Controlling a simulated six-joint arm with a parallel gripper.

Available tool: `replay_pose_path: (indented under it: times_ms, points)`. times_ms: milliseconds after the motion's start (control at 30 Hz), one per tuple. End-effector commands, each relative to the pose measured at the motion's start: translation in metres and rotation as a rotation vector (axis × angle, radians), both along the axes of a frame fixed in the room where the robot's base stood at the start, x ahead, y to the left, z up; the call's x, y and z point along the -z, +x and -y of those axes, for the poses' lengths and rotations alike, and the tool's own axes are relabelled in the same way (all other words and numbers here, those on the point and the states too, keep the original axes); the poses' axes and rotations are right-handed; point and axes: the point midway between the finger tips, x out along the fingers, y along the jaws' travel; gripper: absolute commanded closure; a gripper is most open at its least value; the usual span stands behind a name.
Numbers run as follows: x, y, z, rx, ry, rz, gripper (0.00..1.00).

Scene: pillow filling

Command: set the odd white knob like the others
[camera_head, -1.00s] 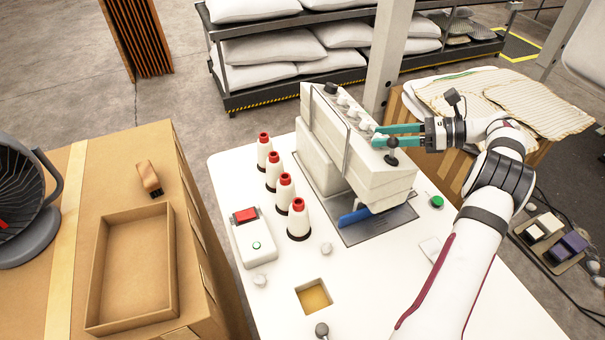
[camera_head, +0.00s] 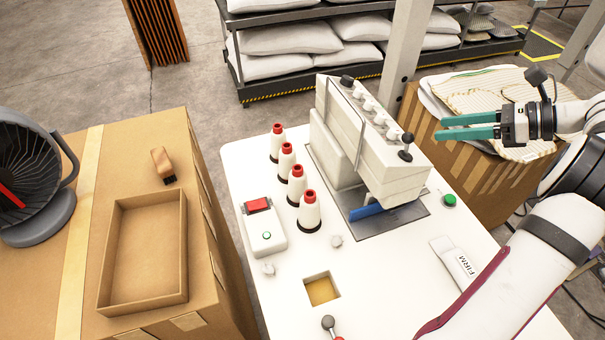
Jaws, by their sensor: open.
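Several white knobs (camera_head: 380,119) sit in a row along the top of the grey-white machine (camera_head: 385,165), between a black knob at the far end and a black ball-topped lever (camera_head: 407,139) at the near end. The knobs are too small here to tell which way each is turned or which one differs. My gripper (camera_head: 440,128) has two teal fingers, apart and with nothing between them. It is to the right of the machine, clear of the knobs and lever.
Red-topped thread cones (camera_head: 309,211) stand left of the machine. A control box with a red switch (camera_head: 258,206), a green button (camera_head: 449,200) and a label reading FIRM (camera_head: 464,265) are on the white table (camera_head: 390,290). An open cardboard tray (camera_head: 107,255) is at left.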

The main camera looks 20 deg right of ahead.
Motion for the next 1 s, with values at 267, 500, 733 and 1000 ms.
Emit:
replay_pose_path:
  times_ms: [267,500,733,1000]
  points:
    - [-0.017,0.025,-0.075,-0.216,-0.246,0.006,0.41]
    - [-0.027,0.030,-0.141,-0.418,-0.469,0.042,0.41]
    - [-0.033,0.021,-0.205,-0.632,-0.702,0.111,0.41]
    - [-0.034,-0.007,-0.274,-0.906,-0.996,0.246,0.41]
